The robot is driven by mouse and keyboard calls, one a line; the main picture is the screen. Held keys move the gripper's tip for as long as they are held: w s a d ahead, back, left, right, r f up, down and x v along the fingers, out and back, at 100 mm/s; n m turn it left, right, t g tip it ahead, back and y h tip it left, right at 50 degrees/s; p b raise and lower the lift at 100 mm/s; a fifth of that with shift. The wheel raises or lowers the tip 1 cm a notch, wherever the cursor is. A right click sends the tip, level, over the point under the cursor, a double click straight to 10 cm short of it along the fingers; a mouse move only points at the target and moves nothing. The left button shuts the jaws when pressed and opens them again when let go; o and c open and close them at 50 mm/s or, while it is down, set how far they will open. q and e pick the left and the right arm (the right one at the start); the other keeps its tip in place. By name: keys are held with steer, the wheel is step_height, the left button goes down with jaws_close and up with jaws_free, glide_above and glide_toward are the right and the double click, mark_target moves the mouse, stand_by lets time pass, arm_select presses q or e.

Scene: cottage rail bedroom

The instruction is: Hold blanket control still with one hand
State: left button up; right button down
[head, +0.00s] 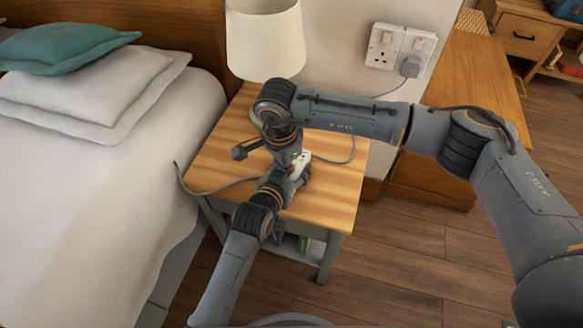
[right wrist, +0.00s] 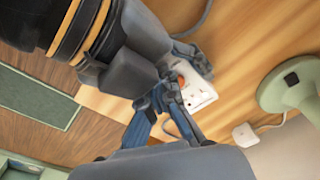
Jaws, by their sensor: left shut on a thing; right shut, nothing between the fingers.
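The blanket control is a small white box (head: 304,160) on the wooden bedside table (head: 335,190). Both grippers partly cover it in the head view. The right wrist view shows its white face (right wrist: 200,94) with an orange part near the fingertips. My left gripper (head: 287,180) reaches in from the front and is shut on the control's side. Its fingers also show in the right wrist view (right wrist: 188,58). My right gripper (head: 295,158) comes down from above, shut and empty. Its fingertips (right wrist: 170,92) are close at the control; I cannot tell whether they touch it.
A lamp (head: 265,40) stands at the table's back; its pale green base (right wrist: 288,88) is close by. Grey cable (head: 215,190) runs across the table towards the bed (head: 70,220). A wall socket (head: 383,50) holds a plug. The table's front right is clear.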

arm_select(q)
steer(key=shift+a+f, duration=0.35)
steer(key=shift+f, duration=0.1)
steer(key=shift+r, duration=0.1)
steer(key=o, duration=1.3)
steer(key=shift+d, duration=0.2)
steer(key=shift+o, duration=0.2)
steer(key=shift+r, duration=0.2)
arm_select(e)
steer(key=shift+g, duration=0.3)
steer(key=r, duration=0.1)
steer(key=s+a+r, duration=0.1)
steer(key=r, duration=0.1)
steer(key=s+r, duration=0.1)
steer(key=r, duration=0.1)
steer(key=shift+s+a, duration=0.1)
steer(key=shift+a, duration=0.05)
arm_select(q)
steer(key=shift+r, duration=0.1)
steer(key=shift+s+a+r, duration=0.1)
steer(key=shift+s+r, duration=0.05)
steer(key=v, duration=1.1)
steer(key=shift+s, duration=0.3)
arm_select(e)
steer(key=shift+r, duration=0.2)
